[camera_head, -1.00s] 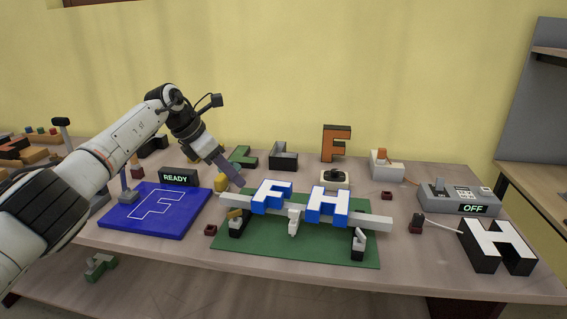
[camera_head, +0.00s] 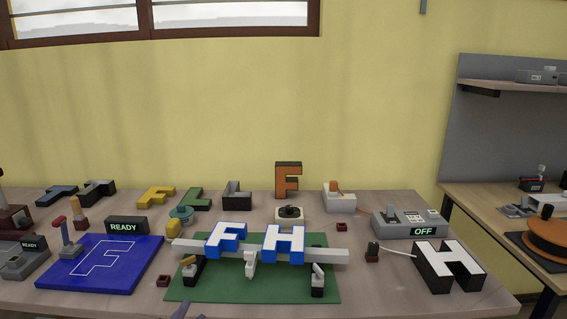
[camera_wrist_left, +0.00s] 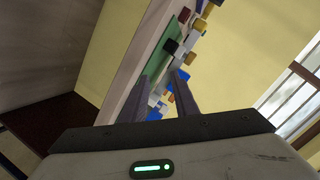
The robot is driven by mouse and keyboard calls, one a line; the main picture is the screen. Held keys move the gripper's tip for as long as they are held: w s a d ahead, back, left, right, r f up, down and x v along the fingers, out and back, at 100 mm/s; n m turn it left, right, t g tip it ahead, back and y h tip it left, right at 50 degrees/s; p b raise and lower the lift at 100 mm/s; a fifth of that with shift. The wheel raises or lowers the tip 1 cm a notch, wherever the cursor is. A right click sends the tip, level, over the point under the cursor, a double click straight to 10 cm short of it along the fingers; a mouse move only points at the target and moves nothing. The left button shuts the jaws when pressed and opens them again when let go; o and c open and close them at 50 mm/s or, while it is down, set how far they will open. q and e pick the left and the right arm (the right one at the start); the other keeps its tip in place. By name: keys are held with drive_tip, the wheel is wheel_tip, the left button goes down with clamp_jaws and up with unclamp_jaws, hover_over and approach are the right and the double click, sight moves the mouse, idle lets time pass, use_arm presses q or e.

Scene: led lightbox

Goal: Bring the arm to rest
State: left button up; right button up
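In the wrist view my left gripper (camera_wrist_left: 161,76) has its two fingers apart with nothing between them, and the table scene lies tilted beyond it. In the head view my left arm is out of the picture, except for small grey tips at the bottom edge that may be its fingertips (camera_head: 181,309). My right gripper is in neither view. A blue-edged white letter F (camera_head: 227,238) and a matching letter H (camera_head: 284,244) sit on a grey bar over the green mat (camera_head: 216,289).
A blue board (camera_head: 127,269) with an F outline lies left, by a READY sign (camera_head: 127,225). A white-faced black H (camera_head: 449,265) and a grey OFF box (camera_head: 407,222) stand right. The space above the table is clear.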

use_arm(q)
drive_tip(key=s+a+f+n+g, duration=0.1)
drive_tip(key=s+f+n+g, duration=0.25)
drive_tip(key=s, duration=0.65)
drive_tip(key=s+a+f+n+g+h, duration=0.15)
drive_tip(key=s+f+g, duration=0.25)
drive_tip(key=s, duration=0.7)
drive_tip(key=s+f+n+g, duration=0.3)
drive_tip(key=s+f+g, duration=0.1)
drive_tip(key=s, duration=0.6)
drive_tip(key=w+d+f+t+h, duration=0.1)
drive_tip(key=w+d+f+t, duration=0.1)
drive_tip(key=f, duration=0.4)
drive_tip(key=w+d+f+t, duration=0.2)
drive_tip(key=d+f+t, duration=0.1)
drive_tip(key=f, duration=0.2)
drive_tip(key=shift+f+h, duration=0.35)
drive_tip(key=shift+t, duration=0.25)
